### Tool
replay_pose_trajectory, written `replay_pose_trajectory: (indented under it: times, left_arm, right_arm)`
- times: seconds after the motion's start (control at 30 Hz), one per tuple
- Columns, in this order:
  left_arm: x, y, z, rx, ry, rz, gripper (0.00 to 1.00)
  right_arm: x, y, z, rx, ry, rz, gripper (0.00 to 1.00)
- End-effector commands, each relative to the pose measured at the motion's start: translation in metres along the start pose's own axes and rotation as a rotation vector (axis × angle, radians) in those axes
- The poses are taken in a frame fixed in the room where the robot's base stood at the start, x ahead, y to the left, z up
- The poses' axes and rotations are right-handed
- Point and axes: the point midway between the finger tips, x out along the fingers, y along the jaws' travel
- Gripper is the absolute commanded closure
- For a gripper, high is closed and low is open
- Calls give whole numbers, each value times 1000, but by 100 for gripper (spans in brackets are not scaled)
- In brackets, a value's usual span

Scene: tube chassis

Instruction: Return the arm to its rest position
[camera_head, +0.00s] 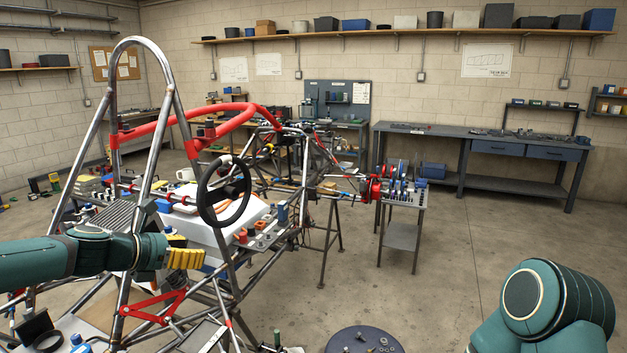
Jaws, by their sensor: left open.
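My left arm (60,262) comes in from the left edge, stretched out level in front of the tube chassis (178,95). Its gripper (186,250) has yellow finger pads and is open, with nothing seen between the fingers. It appears in front of the chassis tubes, left of and below the black steering wheel (223,190). I cannot tell how close it is to the tubes. My right arm (560,300) shows only as a bent teal joint at the lower right; its gripper is outside the view.
A round dark stool top (363,340) with small parts stands at the bottom centre. A small cart (402,237) and a long workbench (480,150) are behind. The concrete floor right of centre is clear.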

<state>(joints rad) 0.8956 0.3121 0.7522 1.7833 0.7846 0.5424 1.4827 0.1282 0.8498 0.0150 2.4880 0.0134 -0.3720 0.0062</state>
Motion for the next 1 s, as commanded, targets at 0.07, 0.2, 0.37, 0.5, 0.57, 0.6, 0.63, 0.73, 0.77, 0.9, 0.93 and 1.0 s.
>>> replay_pose_trajectory:
  times: [0.07, 0.2, 0.37, 0.5, 0.57, 0.6, 0.63, 0.73, 0.77, 0.9, 0.93, 1.0]
  left_arm:
    - [28, -14, -43, 108, 78, -25, 47]
    - [70, -48, -118, 371, 218, -93, 47]
    - [106, -104, -208, 747, 353, -239, 47]
    - [121, -164, -284, 1137, 417, -429, 47]
    - [121, -191, -314, 1316, 420, -524, 47]
    - [119, -208, -332, 1433, 415, -587, 47]
    - [117, -220, -345, 1521, 406, -633, 47]
    - [106, -254, -378, 1776, 355, -773, 47]
    - [103, -262, -386, 1839, 338, -808, 47]
    - [92, -283, -405, 2026, 273, -904, 47]
    - [90, -285, -407, 2045, 265, -914, 47]
    - [89, -287, -409, 2071, 256, -925, 47]
  right_arm:
    - [2, 0, 0, -2, 0, -1, 100]
    - [3, 0, 0, -2, -1, -1, 100]
    - [4, 1, 1, -2, -3, -1, 100]
    - [5, 1, 2, -3, -4, -1, 100]
    - [6, 1, 2, -3, -4, -1, 100]
    - [6, 1, 2, -3, -5, -1, 100]
    - [6, 2, 2, -3, -5, -1, 100]
    - [7, 2, 3, -3, -6, -1, 100]
    - [7, 2, 3, -3, -6, -1, 100]
    - [7, 2, 3, -3, -7, -1, 100]
    - [7, 2, 3, -3, -7, -1, 100]
    - [7, 2, 3, -3, -7, -1, 100]
